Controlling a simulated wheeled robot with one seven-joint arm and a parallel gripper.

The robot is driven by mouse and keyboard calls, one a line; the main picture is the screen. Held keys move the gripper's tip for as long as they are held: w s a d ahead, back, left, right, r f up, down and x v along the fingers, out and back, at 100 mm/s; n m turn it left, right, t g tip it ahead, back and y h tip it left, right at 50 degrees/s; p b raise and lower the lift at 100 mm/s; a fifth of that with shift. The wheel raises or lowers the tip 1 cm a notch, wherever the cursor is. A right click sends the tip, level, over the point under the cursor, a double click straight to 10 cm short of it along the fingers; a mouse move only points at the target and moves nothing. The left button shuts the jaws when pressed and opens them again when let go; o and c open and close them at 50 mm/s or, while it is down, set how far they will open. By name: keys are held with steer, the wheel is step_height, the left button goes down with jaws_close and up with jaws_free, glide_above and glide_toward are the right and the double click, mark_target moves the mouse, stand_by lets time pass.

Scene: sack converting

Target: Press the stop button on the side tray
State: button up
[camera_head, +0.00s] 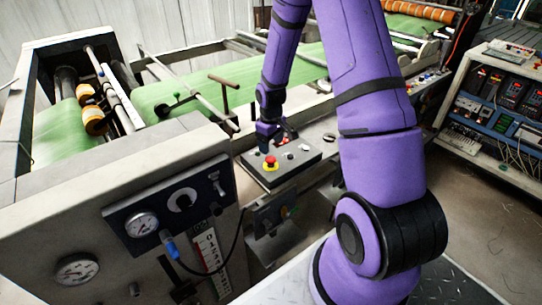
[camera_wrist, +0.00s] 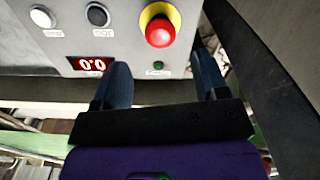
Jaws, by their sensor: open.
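The side tray (camera_head: 259,173) is a grey control box beside the machine. It carries a red mushroom button on a yellow ring (camera_head: 270,162), also large at the top of the wrist view (camera_wrist: 160,31). Two round buttons, one pale (camera_wrist: 42,18) and one grey (camera_wrist: 97,15), sit left of it in the wrist view; their labels are too blurred to read, so I cannot tell which button is marked stop. My gripper (camera_head: 276,139) is above the tray's far side, empty. In the wrist view its two blue fingers (camera_wrist: 161,68) are spread apart, below the red button in the picture.
The tray has a red 0.0 display (camera_wrist: 91,63) and a small green lamp (camera_wrist: 158,66). A gauge panel (camera_head: 170,206) stands at the front left. Green web (camera_head: 185,95) runs through rollers behind. An instrument rack (camera_head: 500,105) stands at the right, with open floor before it.

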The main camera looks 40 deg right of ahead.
mark_target(271, 158)
steer(key=shift+f, duration=2.95)
jaws_close()
steer(key=shift+f, duration=0.45)
jaws_free()
step_height(271, 158, up, 11)
